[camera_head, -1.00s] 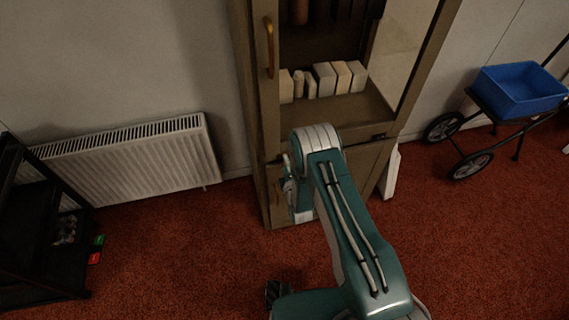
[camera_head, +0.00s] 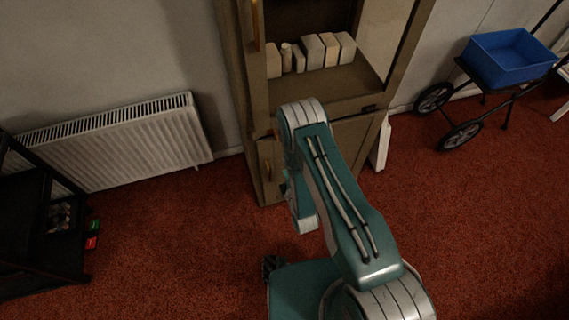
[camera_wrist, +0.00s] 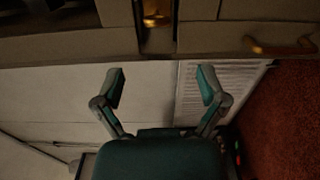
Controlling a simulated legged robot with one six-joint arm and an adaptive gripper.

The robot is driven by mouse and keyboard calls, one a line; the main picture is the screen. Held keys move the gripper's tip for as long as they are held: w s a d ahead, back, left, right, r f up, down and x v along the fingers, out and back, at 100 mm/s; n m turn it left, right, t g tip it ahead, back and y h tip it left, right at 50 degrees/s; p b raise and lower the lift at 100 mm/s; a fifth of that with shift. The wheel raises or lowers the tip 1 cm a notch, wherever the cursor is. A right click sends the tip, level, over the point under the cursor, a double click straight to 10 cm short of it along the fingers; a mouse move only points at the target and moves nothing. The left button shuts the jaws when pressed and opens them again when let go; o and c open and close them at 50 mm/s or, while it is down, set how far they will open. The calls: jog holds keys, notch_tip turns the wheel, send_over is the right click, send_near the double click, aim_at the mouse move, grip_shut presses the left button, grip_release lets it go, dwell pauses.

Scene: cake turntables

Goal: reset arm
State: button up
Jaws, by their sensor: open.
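My arm (camera_head: 338,205) is teal with white joint covers. It rises from the lower right to a bent elbow in front of the cabinet, and the forearm hangs down from there. My gripper (camera_wrist: 160,84) shows in the wrist view with its two fingers wide apart and nothing between them. In the head view I cannot clearly make out the fingers.
A brown cabinet (camera_head: 241,105) stands ahead, with several pale blocks (camera_head: 313,51) on its shelf. A white radiator (camera_head: 122,142) is on the left wall. A black rack (camera_head: 35,225) stands at left, a blue-tub cart (camera_head: 510,58) at right. Red carpet is clear between them.

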jog(key=w+d+r+m+g+h, duration=0.1)
jog(key=w+r+m, duration=0.1)
jog(key=r, duration=0.5)
jog(key=w+d+r+m+g, duration=0.1)
jog(key=w+r+m, duration=0.2)
jog(key=r, duration=0.4)
jog(key=w+d+r+m+g+h, duration=0.1)
jog(key=w+r+m+g, duration=0.1)
jog(key=w+r, duration=0.3)
jog(key=shift+w+d+r+m+h, duration=0.15)
jog(key=shift+r+m, duration=0.1)
jog(key=shift+r, duration=0.4)
jog(key=shift+s+d+r+m+h, duration=0.15)
jog(key=shift+r+m, duration=0.1)
jog(key=shift+r, duration=0.35)
jog(key=s+d+r+m+g+h, duration=0.1)
jog(key=s+d+r+m+g, duration=0.2)
jog(key=s+r, duration=0.5)
jog(key=s+d+r+m+g+h, duration=0.1)
jog(key=s+d+r+m, duration=0.35)
jog(key=r, duration=0.55)
jog(key=s+d+r+m+g, duration=0.1)
jog(key=s+r+m+g, duration=0.1)
jog(key=s, duration=0.8)
jog(key=s+d+r+m+g, duration=0.1)
jog(key=s+m, duration=0.3)
jog(key=s, duration=0.6)
jog(key=shift+d+r+g, duration=0.4)
jog(key=shift+r, duration=0.3)
